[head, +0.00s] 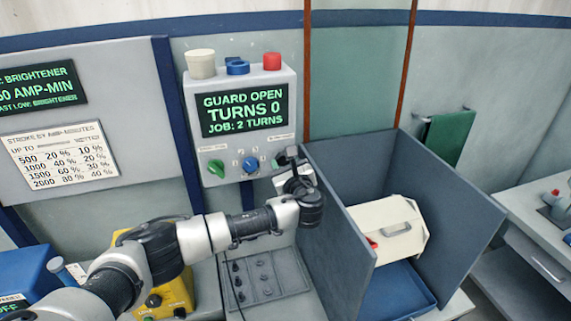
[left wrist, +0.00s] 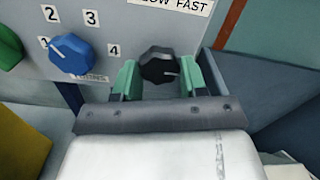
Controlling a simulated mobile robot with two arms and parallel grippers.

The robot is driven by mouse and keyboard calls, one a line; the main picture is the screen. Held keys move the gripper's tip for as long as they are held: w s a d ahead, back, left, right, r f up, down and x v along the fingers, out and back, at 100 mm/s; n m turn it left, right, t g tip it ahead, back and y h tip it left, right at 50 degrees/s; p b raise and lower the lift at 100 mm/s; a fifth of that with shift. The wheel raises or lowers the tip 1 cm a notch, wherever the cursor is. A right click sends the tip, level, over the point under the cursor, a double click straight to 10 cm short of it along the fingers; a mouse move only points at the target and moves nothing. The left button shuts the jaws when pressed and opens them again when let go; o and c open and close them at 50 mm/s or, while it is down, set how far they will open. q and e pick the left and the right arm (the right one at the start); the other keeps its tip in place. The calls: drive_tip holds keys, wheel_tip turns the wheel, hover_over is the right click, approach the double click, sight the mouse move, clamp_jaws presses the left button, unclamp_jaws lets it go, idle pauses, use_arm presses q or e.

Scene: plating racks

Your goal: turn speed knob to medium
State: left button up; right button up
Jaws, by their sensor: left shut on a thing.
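The black speed knob (left wrist: 158,65) is on the grey control box, under a label whose visible part reads "LOW FAST". In the left wrist view it sits between the green fingers of my left gripper (left wrist: 157,82), which is shut on it. Its white mark points right. In the head view my left gripper (head: 282,164) is at the lower right of the control box (head: 243,147), and its hand mostly hides the knob. My right gripper is not in view.
A blue numbered knob (head: 250,164) and a green knob (head: 216,168) are close to the left of the gripper. A grey-walled bay (head: 335,240) with a cream barrel (head: 388,228) is at the right. A yellow box (head: 178,292) stands below my arm.

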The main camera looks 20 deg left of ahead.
use_arm(q)
drive_tip(key=shift+f+n+b, duration=0.25)
drive_tip(key=shift+n+b, duration=0.85)
drive_tip(key=shift+b, duration=0.05)
drive_tip(key=n+b, duration=0.5)
drive_tip(key=b, duration=0.1)
drive_tip(key=n+b, duration=0.5)
drive_tip(key=n, duration=0.1)
drive_tip(key=shift+w+d+r+n+b, duration=0.1)
drive_tip(key=shift+d+n+b, duration=0.1)
drive_tip(key=shift+n+b, duration=0.15)
drive_tip(key=n+b, duration=0.2)
drive_tip(key=n, duration=0.1)
drive_tip(key=shift+r+b, duration=0.2)
drive_tip(key=shift+b, duration=0.15)
drive_tip(key=shift+r+n, duration=0.1)
drive_tip(key=shift+n, duration=0.35)
drive_tip(key=shift+b, duration=0.3)
drive_tip(key=o, duration=0.9)
drive_tip(key=shift+r, duration=0.1)
